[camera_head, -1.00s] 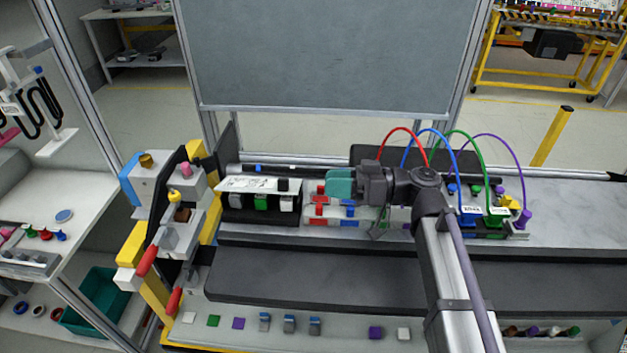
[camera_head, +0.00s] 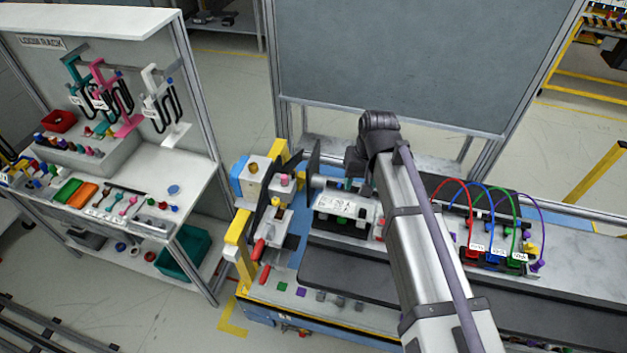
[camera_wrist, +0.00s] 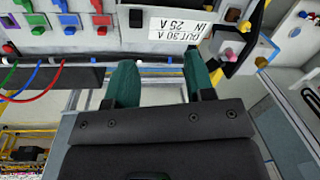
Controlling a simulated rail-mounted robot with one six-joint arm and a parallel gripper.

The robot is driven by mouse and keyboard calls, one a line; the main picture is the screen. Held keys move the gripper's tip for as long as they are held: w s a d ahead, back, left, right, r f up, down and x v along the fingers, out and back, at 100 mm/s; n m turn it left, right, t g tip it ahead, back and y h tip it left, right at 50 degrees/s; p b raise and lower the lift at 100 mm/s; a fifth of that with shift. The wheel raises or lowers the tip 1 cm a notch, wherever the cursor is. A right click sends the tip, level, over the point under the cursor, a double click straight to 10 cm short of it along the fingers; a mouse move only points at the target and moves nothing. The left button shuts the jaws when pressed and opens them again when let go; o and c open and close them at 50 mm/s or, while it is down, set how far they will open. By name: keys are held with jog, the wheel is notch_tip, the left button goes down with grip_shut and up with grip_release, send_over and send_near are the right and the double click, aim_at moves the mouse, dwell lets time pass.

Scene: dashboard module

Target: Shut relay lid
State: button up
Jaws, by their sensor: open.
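The relay lid (camera_head: 346,203) is a pale plate with a printed label over the black relay box (camera_head: 337,226). In the wrist view the labelled lid (camera_wrist: 188,24) is at the top, beyond my fingertips. My gripper (camera_wrist: 163,82) is open, its two teal fingers apart with nothing between them. I cannot tell whether a finger touches the lid.
A dark upright panel (camera_head: 313,160) and a block with red handles (camera_head: 259,248) stand left of the box. Red, blue, green and purple cables (camera_head: 505,205) arch at the right. A dark bar (camera_wrist: 60,78) runs behind the module. A loom rack (camera_head: 150,60) stands farther left.

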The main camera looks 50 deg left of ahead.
aim_at(363, 210)
jog(key=f+m+b, duration=0.1)
jog(key=f+b, duration=0.2)
jog(key=f, duration=0.1)
jog(key=w+d+f+m+b, duration=0.1)
jog(key=f+b, duration=0.3)
jog(key=w+f+m+t+b, duration=0.1)
jog(key=f+b, duration=0.3)
jog(key=shift+d+f+h, duration=0.1)
jog(key=shift+d+h, duration=0.15)
jog(key=shift+h, duration=0.15)
jog(key=shift+r, duration=0.2)
jog(key=shift+s, duration=0.1)
jog(key=shift+c, duration=0.5)
grip_shut()
jog(key=shift+f, duration=0.1)
